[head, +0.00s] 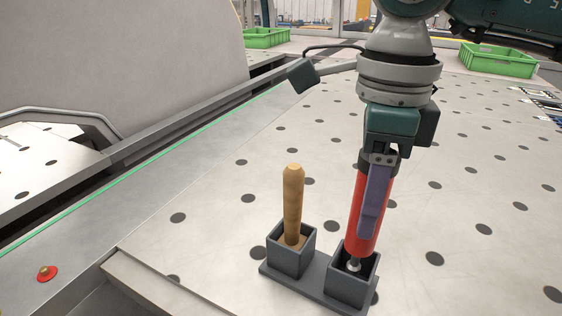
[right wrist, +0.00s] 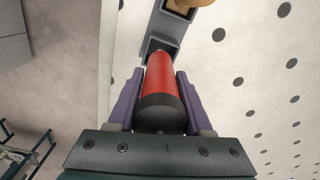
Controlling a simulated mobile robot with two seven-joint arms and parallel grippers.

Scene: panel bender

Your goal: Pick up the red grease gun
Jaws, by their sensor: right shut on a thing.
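The red grease gun (head: 358,215) stands upright, slightly tilted, with its metal tip down in the right cup of a dark grey two-cup holder (head: 312,285). My right gripper (head: 376,200) comes from above and is shut on the grease gun's red body, with a purple finger along its side. In the right wrist view the red grease gun (right wrist: 162,80) lies between the two purple fingers of the right gripper (right wrist: 158,95), its black end towards the camera. My left gripper does not show.
A wooden-handled tool (head: 293,205) stands in the holder's left cup, close beside the grease gun. The perforated table (head: 470,180) is clear to the right. Green crates (head: 498,60) stand at the back. A red button (head: 46,273) is at the lower left.

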